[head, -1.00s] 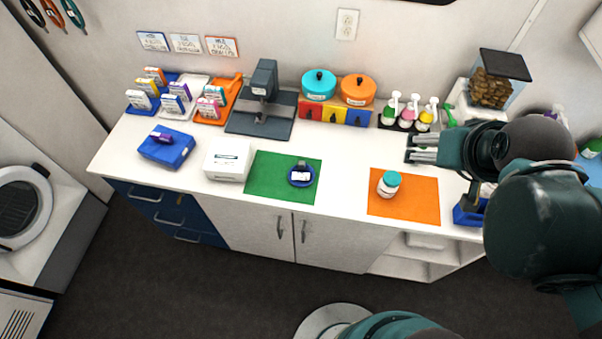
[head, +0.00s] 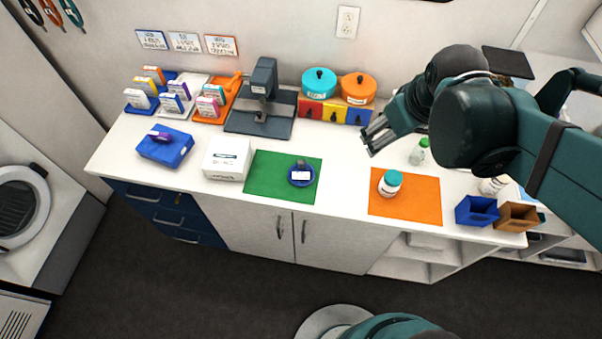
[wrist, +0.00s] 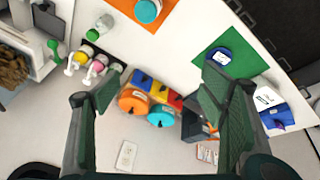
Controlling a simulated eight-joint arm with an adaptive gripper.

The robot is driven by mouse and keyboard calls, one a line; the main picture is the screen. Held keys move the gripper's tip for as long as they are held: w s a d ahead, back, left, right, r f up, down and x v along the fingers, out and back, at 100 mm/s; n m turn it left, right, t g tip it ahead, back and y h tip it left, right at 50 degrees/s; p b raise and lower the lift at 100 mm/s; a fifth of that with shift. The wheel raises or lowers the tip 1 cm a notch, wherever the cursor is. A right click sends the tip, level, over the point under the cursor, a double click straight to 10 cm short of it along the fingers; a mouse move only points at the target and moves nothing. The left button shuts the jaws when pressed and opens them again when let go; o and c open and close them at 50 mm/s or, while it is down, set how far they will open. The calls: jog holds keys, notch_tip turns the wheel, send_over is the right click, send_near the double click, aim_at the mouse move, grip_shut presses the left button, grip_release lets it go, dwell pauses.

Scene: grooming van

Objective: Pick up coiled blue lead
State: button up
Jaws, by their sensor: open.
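The coiled blue lead (head: 300,175) lies on the green mat (head: 262,184) in the head view, a round blue coil with a white label and a dark clip at its top. It also shows on the green mat in the wrist view (wrist: 221,57), partly behind a finger. My gripper (head: 370,138) is open and empty above the counter, to the right of the lead and higher in the picture. In the wrist view the two fingers (wrist: 165,95) stand wide apart with nothing between them at fingertip height.
A teal-lidded jar (head: 390,184) stands on the orange mat (head: 425,205), right of the lead. A white box (head: 228,161) stands left of the green mat. Teal and orange pots (head: 357,88) stand at the back. Bare counter lies between the two mats.

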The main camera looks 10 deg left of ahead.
jog(key=w+a+f+n+g+b, duration=0.1)
jog(key=w+a+f+n, duration=0.15)
jog(key=a+f, duration=0.3)
jog(key=w+a+f+n+g, duration=0.2)
jog(key=a+f+n, duration=0.2)
jog(key=a, duration=0.2)
jog(key=n+g+b, duration=0.2)
jog(key=n, duration=0.4)
send_over(301, 172)
jog(key=shift+h, duration=0.4)
notch_tip(301, 172, down, 12)
jog(key=shift+w+d+r, duration=0.1)
jog(key=shift+w, duration=0.05)
jog(key=shift+f, duration=0.2)
jog(key=shift+f, duration=1.25)
jog(key=shift+f, duration=0.15)
jog(key=shift+s+f, duration=0.2)
jog(key=shift+f, duration=2.25)
